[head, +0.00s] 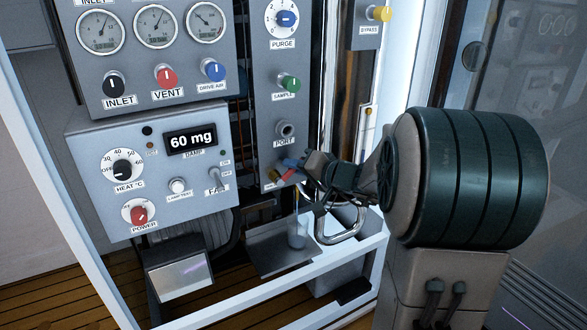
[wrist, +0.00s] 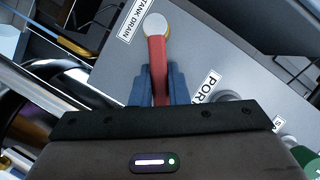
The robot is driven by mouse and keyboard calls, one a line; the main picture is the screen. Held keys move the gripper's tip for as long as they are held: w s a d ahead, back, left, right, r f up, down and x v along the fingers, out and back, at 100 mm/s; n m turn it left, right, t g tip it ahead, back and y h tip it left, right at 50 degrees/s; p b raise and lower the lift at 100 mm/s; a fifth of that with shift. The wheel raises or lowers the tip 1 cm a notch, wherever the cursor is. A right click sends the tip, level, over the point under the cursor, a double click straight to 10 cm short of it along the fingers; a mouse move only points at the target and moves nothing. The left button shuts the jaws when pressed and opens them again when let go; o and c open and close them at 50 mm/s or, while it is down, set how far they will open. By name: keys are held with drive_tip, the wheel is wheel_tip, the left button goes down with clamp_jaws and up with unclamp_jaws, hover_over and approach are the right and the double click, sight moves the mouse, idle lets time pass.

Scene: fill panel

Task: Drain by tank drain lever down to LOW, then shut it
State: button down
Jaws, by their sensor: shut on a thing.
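The tank drain lever (wrist: 157,62) is a red handle running from a pale round pivot beside the TANK DRAIN label (wrist: 131,20) in the wrist view. My gripper (wrist: 158,80) is shut on the handle, with one blue finger on each side. In the head view the red lever (head: 288,174) shows just below the PORT fitting, partly hidden by my gripper (head: 293,165). Below it a clear vessel (head: 297,233) stands on a grey tray (head: 268,252). I cannot make out a LOW mark or the liquid level.
The panel holds a PORT fitting (head: 285,129), a green SAMPLE knob (head: 290,84) and a display (head: 190,142) reading 60 mg. A metal loop handle (head: 345,232) is close below my gripper. White frame rails (head: 270,286) cross in front.

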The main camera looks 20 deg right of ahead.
drive_tip(key=c, duration=1.4)
unclamp_jaws()
drive_tip(key=shift+d, duration=0.1)
drive_tip(key=p+v, duration=0.3)
drive_tip(key=v, duration=1.1)
drive_tip(key=s+a+r+n+g+p, duration=0.3)
drive_tip(key=s+a+r+g+p, duration=0.7)
drive_tip(key=a+p, duration=0.6)
drive_tip(key=s+d+r+n+h+p, duration=0.1)
drive_tip(key=s+r+h+p, duration=0.2)
drive_tip(key=r+p, duration=0.6)
drive_tip(key=s+d+r+n+h+p, duration=0.1)
drive_tip(key=s+d+r+h+p, duration=0.1)
drive_tip(key=r+p, duration=0.6)
drive_tip(key=s+h+p, duration=0.1)
drive_tip(key=h+p, duration=0.1)
drive_tip(key=p, duration=0.1)
drive_tip(key=shift+d+r+g+h, duration=0.2)
drive_tip(key=shift+r+g+h, duration=0.1)
drive_tip(key=shift+r, duration=0.1)
